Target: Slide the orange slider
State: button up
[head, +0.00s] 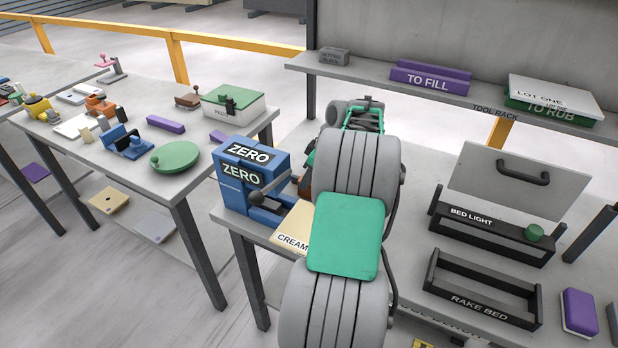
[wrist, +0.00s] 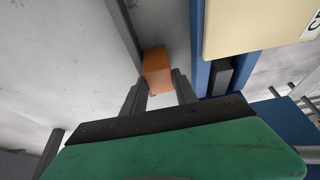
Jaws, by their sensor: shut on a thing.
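The orange slider (wrist: 157,70) shows in the wrist view as a small orange block at the fingertips. My gripper (wrist: 158,88) has one finger on each side of it and is shut on it. A dark rail or edge runs up and to the left beside the block; I cannot tell whether the block touches it. In the head view my grey and green arm covers the gripper and most of the slider's place, just right of the blue ZERO unit (head: 248,178).
A cream board (head: 292,232) lies by the blue unit and shows close at upper right in the wrist view (wrist: 255,22). The BED LIGHT rack (head: 490,232) and RAKE BED tray (head: 480,290) stand to the right. A shelf (head: 425,92) spans the back.

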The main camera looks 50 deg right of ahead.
grip_shut()
dwell(0.6)
